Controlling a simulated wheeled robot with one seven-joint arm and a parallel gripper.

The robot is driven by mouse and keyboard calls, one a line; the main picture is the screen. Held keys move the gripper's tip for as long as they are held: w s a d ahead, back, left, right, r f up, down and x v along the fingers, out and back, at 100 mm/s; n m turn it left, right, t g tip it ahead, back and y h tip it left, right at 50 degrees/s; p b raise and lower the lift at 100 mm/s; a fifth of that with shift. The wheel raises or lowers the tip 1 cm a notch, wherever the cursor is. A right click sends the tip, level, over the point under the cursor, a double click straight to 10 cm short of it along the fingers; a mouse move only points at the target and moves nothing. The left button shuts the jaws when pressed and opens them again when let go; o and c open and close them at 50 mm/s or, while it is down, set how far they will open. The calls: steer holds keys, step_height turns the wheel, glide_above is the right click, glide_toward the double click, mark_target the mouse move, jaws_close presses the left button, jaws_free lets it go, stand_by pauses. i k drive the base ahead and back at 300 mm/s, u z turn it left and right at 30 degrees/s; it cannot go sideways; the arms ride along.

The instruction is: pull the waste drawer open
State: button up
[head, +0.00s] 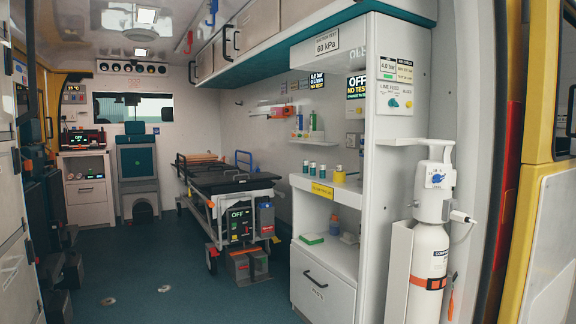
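A white drawer front (324,300) with a black bar handle (315,278) is at the bottom of the white cabinet on the right. It looks shut, flush with the cabinet. It carries a small label by the handle that is too small to read, so I cannot be sure it is the waste drawer. Another white drawer unit (89,202) with dark handles stands at the far left back. My gripper is not in view.
A white cylinder (428,265) with an orange strap stands right of the cabinet. A wheeled stretcher (228,182) stands along the right wall. Several small bottles and a green box (312,239) sit on the cabinet's shelves. The green floor (160,285) left of the cabinet is mostly clear.

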mark_target(323, 297)
steer(key=u, duration=0.95)
steer(key=i, duration=3.7)
steer(key=z, duration=2.55)
